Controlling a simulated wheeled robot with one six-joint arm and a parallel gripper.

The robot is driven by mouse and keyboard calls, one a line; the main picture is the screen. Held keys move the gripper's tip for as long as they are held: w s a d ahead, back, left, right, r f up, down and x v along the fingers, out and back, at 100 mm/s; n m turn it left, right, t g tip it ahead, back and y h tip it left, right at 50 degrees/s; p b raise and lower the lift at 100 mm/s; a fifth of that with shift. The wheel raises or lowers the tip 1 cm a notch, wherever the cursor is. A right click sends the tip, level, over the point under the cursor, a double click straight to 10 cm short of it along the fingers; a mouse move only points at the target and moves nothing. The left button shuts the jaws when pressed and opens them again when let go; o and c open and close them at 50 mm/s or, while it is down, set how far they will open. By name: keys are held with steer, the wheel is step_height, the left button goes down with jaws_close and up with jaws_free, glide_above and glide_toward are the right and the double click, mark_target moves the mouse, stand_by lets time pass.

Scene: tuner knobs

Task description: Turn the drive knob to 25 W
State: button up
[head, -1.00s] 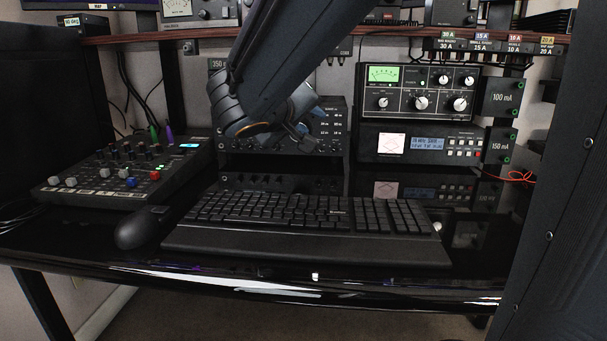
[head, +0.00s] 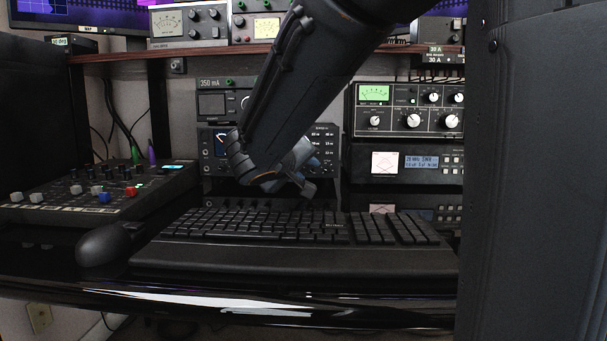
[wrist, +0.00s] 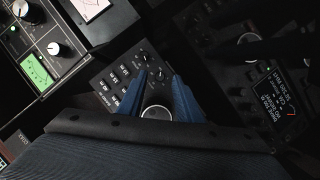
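My gripper (head: 306,177) hangs over the back of the keyboard, in front of a dark radio unit (head: 216,165) with a small meter screen and rows of pale button labels. In the wrist view my gripper (wrist: 158,80) has its two blue fingers apart, pointing at that unit's button panel (wrist: 112,82). Small dark knobs (wrist: 143,57) show near the fingertips. A round part with a pale ring (wrist: 156,112) shows between the finger bases, partly hidden by the gripper. No grasp is visible. I cannot read which knob is marked drive; my arm covers part of the unit.
A keyboard (head: 290,255) and mouse (head: 110,243) lie in front. A mixer (head: 95,190) stands at left. A green-meter unit (head: 405,110) sits on a display unit (head: 405,163) at right. A shelf (head: 120,54) with more gear runs above.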

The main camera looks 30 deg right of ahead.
steer(key=shift+w+d+f, duration=0.15)
steer(key=shift+w+d, duration=0.15)
steer(key=shift+d, duration=0.1)
steer(key=shift+c, duration=0.3)
jaws_close()
steer(key=shift+w+a+f+n+h+b, duration=0.15)
steer(key=shift+n+h+b, duration=0.4)
steer(key=shift+b, duration=0.7)
steer(key=shift+n+b, duration=0.4)
steer(key=shift+n, duration=0.25)
steer(key=shift+o, duration=0.3)
jaws_free()
